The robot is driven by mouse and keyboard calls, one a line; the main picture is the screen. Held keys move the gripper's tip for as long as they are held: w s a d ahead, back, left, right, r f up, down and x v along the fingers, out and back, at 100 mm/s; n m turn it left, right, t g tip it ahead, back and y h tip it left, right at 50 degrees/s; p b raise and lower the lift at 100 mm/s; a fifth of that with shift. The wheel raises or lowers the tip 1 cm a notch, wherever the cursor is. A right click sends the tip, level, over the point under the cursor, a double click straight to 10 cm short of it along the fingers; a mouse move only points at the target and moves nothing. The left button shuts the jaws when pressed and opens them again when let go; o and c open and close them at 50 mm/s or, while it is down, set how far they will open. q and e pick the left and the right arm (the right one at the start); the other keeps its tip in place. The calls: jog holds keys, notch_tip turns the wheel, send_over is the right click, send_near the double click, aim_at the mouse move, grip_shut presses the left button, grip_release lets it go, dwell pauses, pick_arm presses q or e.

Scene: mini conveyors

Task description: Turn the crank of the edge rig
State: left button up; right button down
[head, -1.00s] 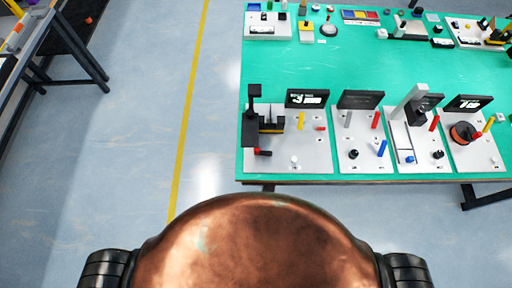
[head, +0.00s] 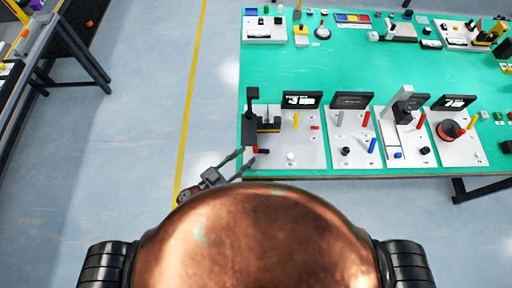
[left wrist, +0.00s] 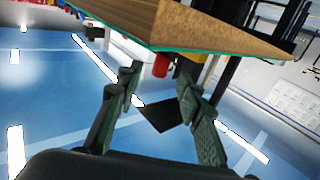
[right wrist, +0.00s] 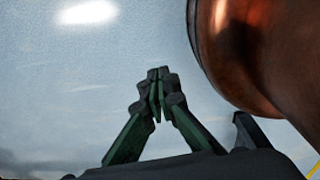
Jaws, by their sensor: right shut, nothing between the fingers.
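The edge rig (head: 297,155) is the leftmost white plate on the green table, with a black post and block at the table's left edge. A small red part with a black end (head: 262,151), apparently the crank's handle, shows low beside the block. In the left wrist view a red cylinder (left wrist: 161,65) hangs under the table edge, beyond the fingers. My left gripper (head: 247,157) is open and empty at the table's near left corner, close to that red part; contact cannot be told. My right gripper (right wrist: 157,75) is shut and empty, away from the table.
The green table (head: 300,70) carries several more rigs in the front row and devices along the back. Its wooden edge (left wrist: 190,25) lies just above my left fingers. A dark-legged table (head: 65,55) stands at far left. The floor between is clear.

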aim_at(256, 148)
pick_arm(q)
jog(key=x, duration=0.6)
grip_shut()
dwell(0.3)
